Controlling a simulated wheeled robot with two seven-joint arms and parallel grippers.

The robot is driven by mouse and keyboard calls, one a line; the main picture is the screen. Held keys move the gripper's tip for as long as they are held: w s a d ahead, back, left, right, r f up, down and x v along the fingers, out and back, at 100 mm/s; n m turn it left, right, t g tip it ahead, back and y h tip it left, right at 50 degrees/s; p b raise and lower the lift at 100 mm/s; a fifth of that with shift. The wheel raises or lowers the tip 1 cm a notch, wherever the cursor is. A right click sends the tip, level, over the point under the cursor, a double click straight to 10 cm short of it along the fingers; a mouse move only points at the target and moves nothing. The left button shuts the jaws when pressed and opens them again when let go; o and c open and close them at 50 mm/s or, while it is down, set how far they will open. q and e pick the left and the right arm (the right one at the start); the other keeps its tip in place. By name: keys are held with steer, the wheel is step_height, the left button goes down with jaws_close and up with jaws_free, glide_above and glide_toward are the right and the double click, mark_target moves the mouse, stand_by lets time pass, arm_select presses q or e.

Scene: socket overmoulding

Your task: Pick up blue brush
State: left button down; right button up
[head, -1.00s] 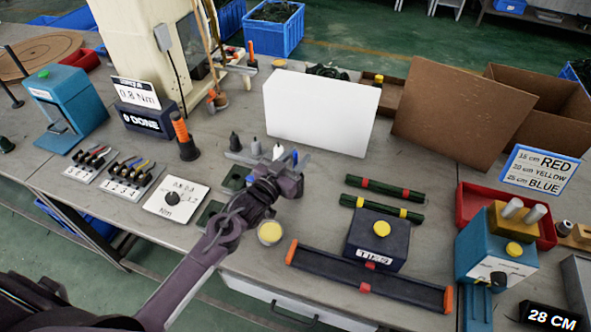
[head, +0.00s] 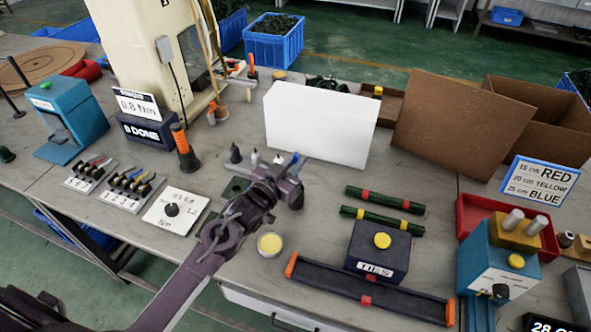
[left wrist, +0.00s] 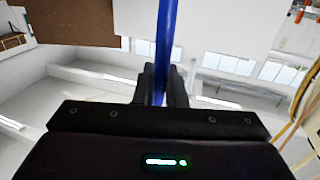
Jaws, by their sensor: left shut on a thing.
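My left gripper (head: 288,166) is above the bench, in front of the white box, and hides part of the small holders behind it. In the left wrist view its two dark fingers (left wrist: 165,84) are shut on the blue brush (left wrist: 168,35), whose blue shaft stands up between them. In the head view only a small blue bit of the brush (head: 294,158) shows at the fingertips. The rest of it is hidden. My right gripper is not in view.
A white box (head: 318,125) stands close behind the gripper. A round yellow-topped tin (head: 270,244) is in front, on the bench. Green bundles (head: 382,222) and a dark box with a yellow button (head: 376,252) are to the right. A dial card (head: 172,211) is to the left.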

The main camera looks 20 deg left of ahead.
arm_select(q)
step_height(320, 180, up, 17)
steer(key=b, duration=0.1)
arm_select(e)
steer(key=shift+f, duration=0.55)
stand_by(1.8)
